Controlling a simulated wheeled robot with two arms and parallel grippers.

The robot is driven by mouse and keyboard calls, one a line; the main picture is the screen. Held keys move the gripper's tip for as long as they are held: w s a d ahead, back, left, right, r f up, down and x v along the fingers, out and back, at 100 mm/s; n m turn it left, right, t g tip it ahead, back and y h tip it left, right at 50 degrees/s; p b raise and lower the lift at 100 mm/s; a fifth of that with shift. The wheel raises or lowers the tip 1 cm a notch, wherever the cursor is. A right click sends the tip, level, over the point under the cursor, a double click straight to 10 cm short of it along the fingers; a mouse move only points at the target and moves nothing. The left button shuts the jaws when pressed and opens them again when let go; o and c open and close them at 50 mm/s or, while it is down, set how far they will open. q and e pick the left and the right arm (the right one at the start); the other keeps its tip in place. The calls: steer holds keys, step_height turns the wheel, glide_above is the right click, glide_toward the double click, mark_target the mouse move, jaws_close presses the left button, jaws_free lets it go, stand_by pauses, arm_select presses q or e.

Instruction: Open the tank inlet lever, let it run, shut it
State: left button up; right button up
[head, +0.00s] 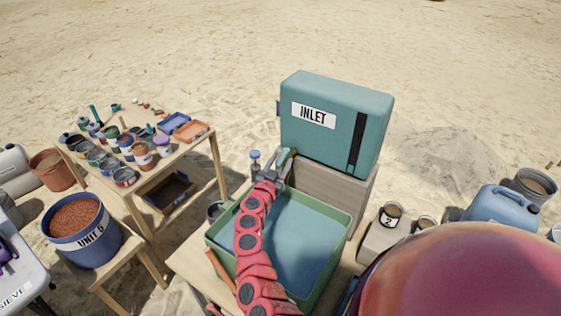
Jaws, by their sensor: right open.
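The teal tank (345,125) with the white INLET label stands on a grey block behind the basin. A small thin part (288,158) at the tank's lower left may be the lever; it is too small to tell its position. My right gripper (268,168) is at the end of the red arm that reaches over the basin. It is open, close to that part at the tank's lower left corner; I cannot tell whether they touch. The green basin (335,222) below holds a flat blue-grey surface. My left gripper is not in view.
A wooden table (190,160) with many paint pots and trays stands left. A blue-topped item (255,158) is beside my right gripper. A blue jerrycan (500,208) and cups stand right.

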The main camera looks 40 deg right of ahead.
jaws_close()
stand_by(1.4)
